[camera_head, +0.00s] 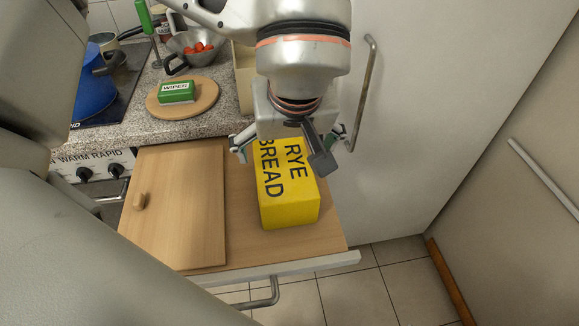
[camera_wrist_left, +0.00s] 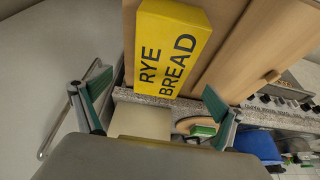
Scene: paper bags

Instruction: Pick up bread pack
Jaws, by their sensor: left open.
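The bread pack (camera_head: 289,208) is a yellow block with "RYE BREAD" in black. It lies in the right part of an open wooden drawer (camera_head: 321,241). In the left wrist view the bread pack (camera_wrist_left: 172,45) shows at the top middle, beyond the fingertips. My left gripper (camera_head: 294,150) is open, with its fingers spread over the far end of the pack and hiding part of it. Nothing is held between its fingers (camera_wrist_left: 157,92). I cannot tell the exact gap to the pack. My right gripper is not in view.
A wooden panel with a knob (camera_head: 180,205) covers the drawer's left part. A white cabinet door with a handle (camera_head: 365,90) stands to the right.

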